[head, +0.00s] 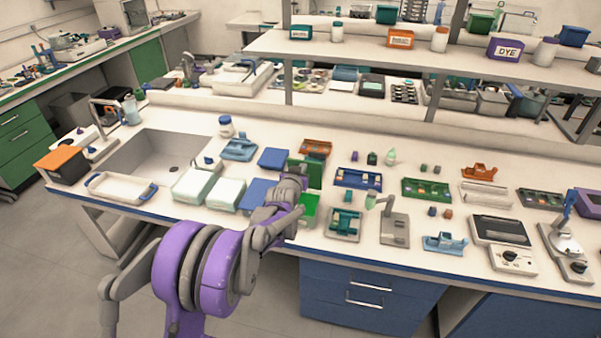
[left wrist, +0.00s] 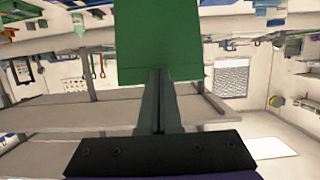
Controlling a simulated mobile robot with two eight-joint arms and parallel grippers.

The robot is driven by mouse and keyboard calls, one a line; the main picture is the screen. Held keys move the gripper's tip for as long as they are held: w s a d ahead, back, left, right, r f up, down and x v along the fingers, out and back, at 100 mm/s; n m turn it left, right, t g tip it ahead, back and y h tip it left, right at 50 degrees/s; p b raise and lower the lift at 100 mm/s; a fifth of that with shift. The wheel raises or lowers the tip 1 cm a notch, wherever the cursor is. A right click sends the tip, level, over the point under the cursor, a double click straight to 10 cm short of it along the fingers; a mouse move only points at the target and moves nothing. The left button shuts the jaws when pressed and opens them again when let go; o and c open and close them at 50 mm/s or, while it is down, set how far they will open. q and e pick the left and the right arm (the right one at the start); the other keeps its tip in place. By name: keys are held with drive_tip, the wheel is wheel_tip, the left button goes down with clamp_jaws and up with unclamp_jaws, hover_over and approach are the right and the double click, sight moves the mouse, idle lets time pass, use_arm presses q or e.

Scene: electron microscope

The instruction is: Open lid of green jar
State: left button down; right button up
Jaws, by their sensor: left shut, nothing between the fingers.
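The green jar (head: 309,206) is a bright green box near the front edge of the bench in the head view, partly hidden by my left arm. A darker green flat panel, which looks like its lid (head: 312,172), stands raised behind it. In the left wrist view the green panel (left wrist: 158,38) fills the top middle. My left gripper (head: 298,168) is at this panel. In the left wrist view its fingers (left wrist: 158,78) are together with nothing between them, and their tips meet or overlap the panel's edge; contact is unclear. My right gripper is not in view.
Blue-lidded boxes (head: 273,158) and white-topped containers (head: 226,194) stand left of the jar. A green-and-grey device (head: 344,223) stands close on its right. A sink (head: 160,150) is at the left, and a shelf (head: 360,48) runs above the back of the bench.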

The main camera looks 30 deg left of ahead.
use_arm(q)
drive_tip(key=shift+w+a+r, duration=0.1)
drive_tip(key=shift+w+r, duration=0.05)
drive_tip(key=shift+w, duration=0.3)
drive_tip(key=shift+w+a+r, duration=0.1)
drive_tip(key=shift+w+r, duration=0.05)
drive_tip(key=shift+w, duration=0.25)
drive_tip(key=shift+w+a+r+p, duration=0.1)
drive_tip(key=shift+w+a+p, duration=0.1)
drive_tip(key=shift+w, duration=0.7)
drive_tip(key=shift+w+a+r+p, duration=0.1)
drive_tip(key=shift+w+a, duration=0.1)
drive_tip(key=shift+w, duration=0.75)
drive_tip(key=shift+w+a+f, duration=0.1)
drive_tip(key=shift+w, duration=0.2)
drive_tip(key=shift+s, duration=0.3)
drive_tip(key=v, duration=0.7)
drive_tip(key=shift+w, duration=0.1)
